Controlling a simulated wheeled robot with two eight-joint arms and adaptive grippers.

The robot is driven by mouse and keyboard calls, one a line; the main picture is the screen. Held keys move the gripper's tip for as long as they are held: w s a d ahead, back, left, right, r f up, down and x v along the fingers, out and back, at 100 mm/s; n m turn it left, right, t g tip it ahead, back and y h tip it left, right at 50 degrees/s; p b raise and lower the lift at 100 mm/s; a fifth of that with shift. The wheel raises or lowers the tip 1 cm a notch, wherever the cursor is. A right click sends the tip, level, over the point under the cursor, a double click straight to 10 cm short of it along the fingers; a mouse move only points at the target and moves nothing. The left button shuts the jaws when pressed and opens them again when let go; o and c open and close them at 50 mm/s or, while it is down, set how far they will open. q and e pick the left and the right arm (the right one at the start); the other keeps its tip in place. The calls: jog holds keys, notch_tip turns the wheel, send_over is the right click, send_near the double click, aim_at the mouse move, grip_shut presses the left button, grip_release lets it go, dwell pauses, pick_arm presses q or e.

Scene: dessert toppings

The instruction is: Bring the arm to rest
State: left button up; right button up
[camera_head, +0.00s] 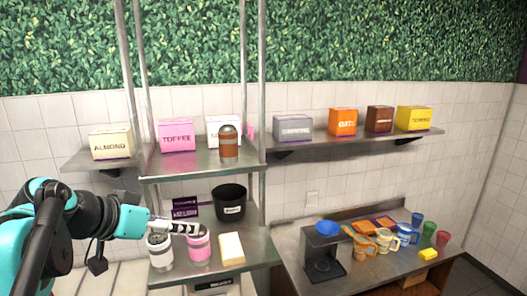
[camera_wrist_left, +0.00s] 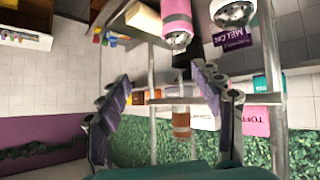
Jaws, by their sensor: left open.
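My left arm comes in from the left in the head view. Its gripper (camera_head: 180,228) is over the middle shelf, in front of or above the white canister (camera_head: 160,254) and the pink canister (camera_head: 198,249). In the left wrist view, which is upside down, the gripper (camera_wrist_left: 165,82) has its fingers spread with nothing held between them. The pink canister (camera_wrist_left: 176,22) and white canister (camera_wrist_left: 232,12) show beyond the fingers, apart from them. I cannot tell the exact gap. My right gripper is not in view.
A brown-banded shaker (camera_head: 228,146) stands on the upper shelf beside the toffee box (camera_head: 177,135). A black bucket (camera_head: 229,202) and a cream block (camera_head: 232,248) share the middle shelf. A coffee machine (camera_head: 325,254) and several mugs stand on the right counter.

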pick_arm(q)
jog(key=s+f+n+g+y, duration=0.15)
jog(key=s+f, duration=0.25)
jog(key=f, duration=0.6)
jog(key=s+d+f+n+y, duration=0.15)
jog(key=s+f, duration=0.35)
jog(key=f, duration=0.6)
jog(key=s+f+n+g+y, duration=0.15)
jog(key=s+f, duration=0.25)
jog(key=f, duration=0.6)
notch_tip(320, 180, down, 34)
jog(key=t+b, duration=0.1)
jog(key=b, duration=3.3)
jog(key=shift+w+a+r+y, duration=0.15)
jog(key=shift+a+r+y, duration=0.1)
jog(key=shift+y, duration=0.1)
jog(key=shift+m, duration=0.25)
